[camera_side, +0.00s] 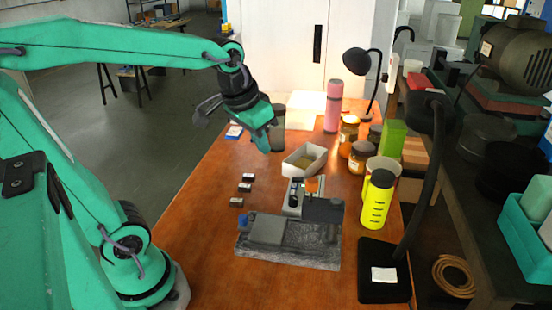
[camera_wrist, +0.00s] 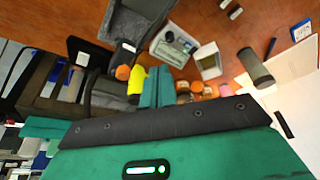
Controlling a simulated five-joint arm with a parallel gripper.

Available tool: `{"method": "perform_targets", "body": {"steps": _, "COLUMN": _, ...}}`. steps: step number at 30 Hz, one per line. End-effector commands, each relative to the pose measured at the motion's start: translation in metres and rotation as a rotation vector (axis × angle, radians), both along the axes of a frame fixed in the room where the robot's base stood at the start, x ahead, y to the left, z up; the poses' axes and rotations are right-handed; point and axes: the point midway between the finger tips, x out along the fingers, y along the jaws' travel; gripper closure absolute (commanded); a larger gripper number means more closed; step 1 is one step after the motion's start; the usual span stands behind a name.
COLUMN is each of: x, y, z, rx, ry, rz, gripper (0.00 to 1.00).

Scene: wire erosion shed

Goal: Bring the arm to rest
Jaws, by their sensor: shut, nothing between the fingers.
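My teal arm reaches in from the left in the side view, raised over the orange-brown table (camera_side: 190,245). My gripper (camera_side: 264,146) hangs tilted down above the far part of the table, its fingers together with nothing held. In the wrist view, my gripper (camera_wrist: 156,86) shows as two teal fingers side by side. A dark grey cylinder (camera_side: 279,138) stands just behind and right of the fingers in the side view. It appears right of the fingers in the wrist view (camera_wrist: 256,68). Whether the fingers touch it is unclear, but they look apart from it.
A white open box (camera_side: 318,163) lies right of my gripper. A grey stone block (camera_side: 305,255) carries a dark vise-like fixture. A yellow bottle (camera_side: 375,205), pink bottle (camera_side: 333,108), jars and a black lamp (camera_side: 432,170) line the right. Small metal blocks (camera_side: 237,202) lie on the left.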

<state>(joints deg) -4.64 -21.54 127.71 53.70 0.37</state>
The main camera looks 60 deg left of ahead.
Motion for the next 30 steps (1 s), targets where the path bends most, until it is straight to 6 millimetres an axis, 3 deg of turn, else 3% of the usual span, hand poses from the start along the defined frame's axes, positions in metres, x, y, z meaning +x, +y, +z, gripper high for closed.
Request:
{"method": "perform_targets", "body": {"steps": 9, "x": -0.053, "y": -0.017, "z": -0.003, "rx": 0.003, "ry": -0.091, "rz": -0.048, "gripper": 1.00}}
{"method": "perform_targets", "body": {"steps": 15, "x": -0.074, "y": -0.023, "z": -0.009, "rx": 0.003, "ry": -0.129, "rz": -0.068, "gripper": 1.00}}
{"method": "perform_targets", "body": {"steps": 30, "x": -0.081, "y": -0.025, "z": -0.012, "rx": 0.003, "ry": -0.140, "rz": -0.076, "gripper": 1.00}}
